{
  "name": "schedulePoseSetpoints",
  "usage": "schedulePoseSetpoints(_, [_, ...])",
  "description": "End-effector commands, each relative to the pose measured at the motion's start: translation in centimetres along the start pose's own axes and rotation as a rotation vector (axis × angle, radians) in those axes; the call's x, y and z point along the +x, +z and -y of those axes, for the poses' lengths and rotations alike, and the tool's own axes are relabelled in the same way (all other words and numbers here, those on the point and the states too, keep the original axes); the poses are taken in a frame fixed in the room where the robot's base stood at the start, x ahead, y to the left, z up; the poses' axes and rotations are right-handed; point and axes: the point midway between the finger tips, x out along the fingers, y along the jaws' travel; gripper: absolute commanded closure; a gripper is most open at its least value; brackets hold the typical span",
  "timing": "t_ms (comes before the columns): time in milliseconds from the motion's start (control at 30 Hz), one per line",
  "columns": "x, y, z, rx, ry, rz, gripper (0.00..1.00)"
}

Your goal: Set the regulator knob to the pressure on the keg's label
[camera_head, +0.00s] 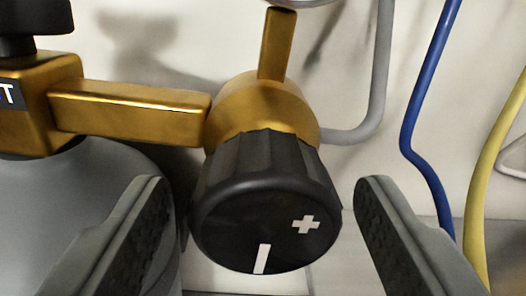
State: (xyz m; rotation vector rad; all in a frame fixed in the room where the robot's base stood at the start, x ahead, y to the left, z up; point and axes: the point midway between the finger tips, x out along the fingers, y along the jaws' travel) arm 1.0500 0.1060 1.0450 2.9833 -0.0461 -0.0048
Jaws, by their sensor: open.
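The black ribbed regulator knob (225,222) is in the middle of the picture, on a brass regulator body (262,105). Its face has a white plus sign and a white line, which is near the lower edge of the face. My gripper (262,185) is open, with one dark finger on each side of the knob and a gap on both sides. The knob appears between the fingers; I cannot tell its exact depth between them. The keg's label and a gauge reading cannot be read here.
A grey cylinder (75,200) with a brass valve (65,105) stands at the left, joined by a brass pipe (130,110). Grey (378,80), blue (425,100) and yellow (490,165) hoses hang at the right, before a pale wall (340,90).

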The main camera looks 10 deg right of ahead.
Motion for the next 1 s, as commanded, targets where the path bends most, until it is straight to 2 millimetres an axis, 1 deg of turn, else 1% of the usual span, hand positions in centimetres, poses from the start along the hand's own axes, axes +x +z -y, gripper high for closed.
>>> schedulePoseSetpoints(33, [0.42, 0.03, 0.00, 0.000, 0.000, 0.000, 0.35])
schedulePoseSetpoints(200, [1.02, -0.02, -0.03, 0.001, 0.001, -0.001, 0.35])
schedulePoseSetpoints(467, [1.08, -0.02, -0.03, 0.001, 0.001, -0.001, 0.35])
schedulePoseSetpoints(567, [1.08, -0.01, -0.03, 0.001, 0.001, 0.000, 0.53])
schedulePoseSetpoints(600, [1.07, -0.02, -0.03, 0.001, 0.001, -0.001, 0.61])
schedulePoseSetpoints(700, [1.07, -0.01, -0.03, 0.001, 0.001, 0.000, 0.80])
schedulePoseSetpoints(1000, [1.07, -0.01, -0.03, 0.030, 0.000, 0.000, 0.80])
